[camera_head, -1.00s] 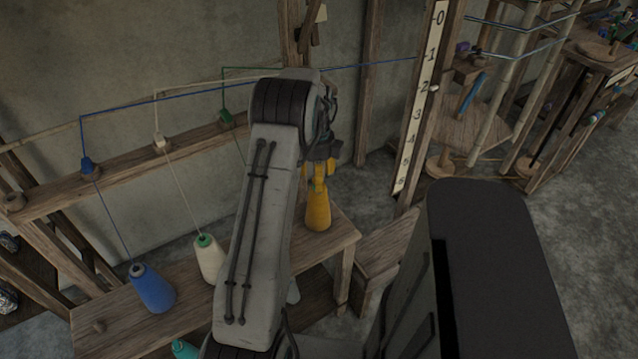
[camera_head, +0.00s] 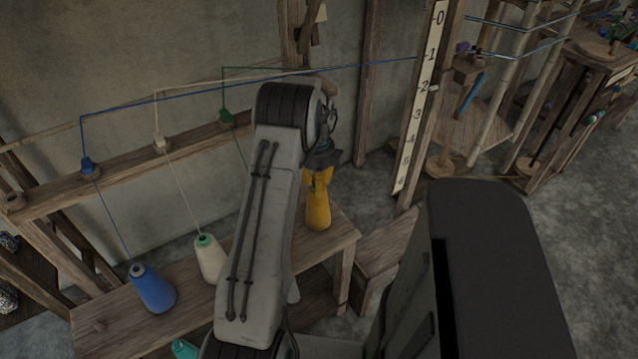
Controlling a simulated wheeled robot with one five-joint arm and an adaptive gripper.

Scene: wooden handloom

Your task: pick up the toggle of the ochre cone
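The ochre cone (camera_head: 318,210) stands upright at the right end of the wooden bench in the head view. My gripper (camera_head: 320,180) points down right over the top of this cone, below the end of my arm. Yellow patches around the gripper's tip blend with the cone's colour, so I cannot tell where the fingers end and the cone begins. A small dark green-grey part shows between these patches. I cannot make out the toggle, and whether the fingers touch anything is not clear.
A blue cone (camera_head: 152,288) and a cream cone (camera_head: 207,258) stand on the bench (camera_head: 345,240) to the left. Threads rise to blue, cream and green pieces on a wooden rail (camera_head: 120,170). A numbered post (camera_head: 420,95) stands right of the ochre cone.

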